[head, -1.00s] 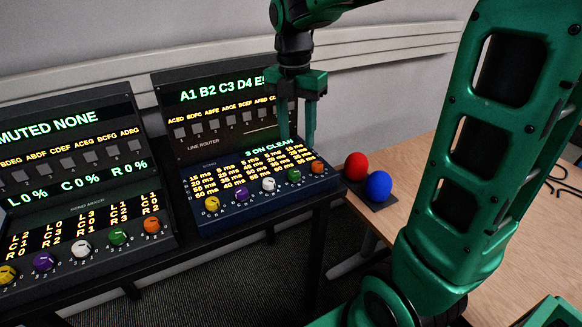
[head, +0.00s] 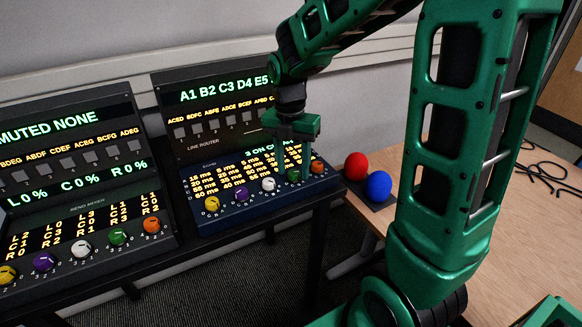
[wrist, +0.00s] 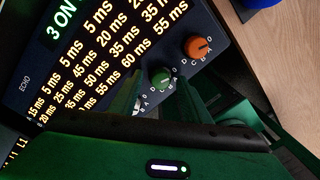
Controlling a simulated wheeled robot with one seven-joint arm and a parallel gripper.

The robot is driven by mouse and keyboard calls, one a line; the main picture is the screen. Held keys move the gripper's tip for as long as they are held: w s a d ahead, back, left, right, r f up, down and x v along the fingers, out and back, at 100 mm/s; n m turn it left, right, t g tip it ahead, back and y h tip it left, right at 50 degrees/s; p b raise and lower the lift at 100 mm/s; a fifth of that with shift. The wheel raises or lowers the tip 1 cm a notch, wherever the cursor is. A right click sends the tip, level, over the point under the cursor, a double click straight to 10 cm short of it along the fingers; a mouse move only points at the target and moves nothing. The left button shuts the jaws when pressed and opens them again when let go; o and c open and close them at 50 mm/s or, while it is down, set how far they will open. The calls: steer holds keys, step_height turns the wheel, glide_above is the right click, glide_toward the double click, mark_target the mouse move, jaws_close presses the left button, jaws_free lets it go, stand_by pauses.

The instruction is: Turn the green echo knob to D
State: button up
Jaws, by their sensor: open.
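The green echo knob (head: 293,175) is on the lower front of the blue echo panel (head: 240,212), between the white and orange knobs. It also shows in the wrist view (wrist: 161,77), with a pale pointer mark and small letters around it. My gripper (head: 296,160) is open above the knob, fingers pointing down at it. In the wrist view my gripper (wrist: 160,88) has one finger on each side of the knob. I cannot tell whether the fingers touch it. The pointer's exact letter is too small to tell.
The orange knob (wrist: 198,47) sits close beside the green one, and the white knob (head: 268,184) is on its other side. A red ball (head: 356,166) and a blue ball (head: 378,186) rest at the table edge. The mixer panel (head: 75,210) stands left.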

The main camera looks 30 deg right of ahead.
steer(key=shift+f, duration=0.25)
steer(key=c, duration=1)
steer(key=shift+c, duration=0.2)
